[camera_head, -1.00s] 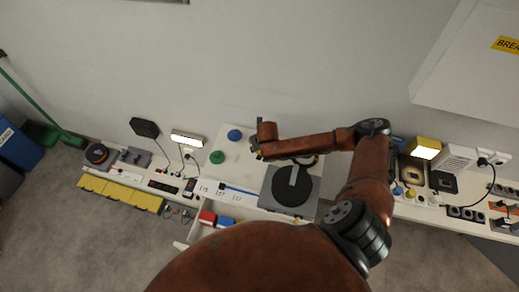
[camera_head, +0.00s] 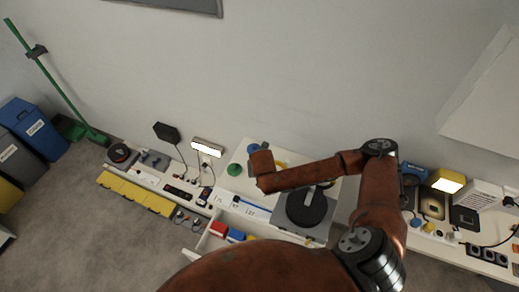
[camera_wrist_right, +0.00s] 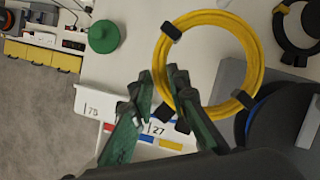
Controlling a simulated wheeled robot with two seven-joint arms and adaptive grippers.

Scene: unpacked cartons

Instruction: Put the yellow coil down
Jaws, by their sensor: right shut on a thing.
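The yellow coil (camera_wrist_right: 247,38) is a ring with black ties in the right wrist view, above the white table top. My right gripper (camera_wrist_right: 161,78) has its dark green fingers at the coil's left edge and is shut on it. In the head view, only a small yellow piece of the coil (camera_head: 281,165) shows behind my right arm. The gripper itself is mostly hidden there by the arm. I cannot tell whether the coil touches the table. My left gripper is not in view.
A green knobbed disc (camera_head: 234,169) and a blue one (camera_head: 253,148) stand left of the coil. A black round device (camera_head: 306,207) on a grey base is at its right. An open drawer (camera_head: 205,243) with coloured boxes juts out in front. Bare white table lies around the discs.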

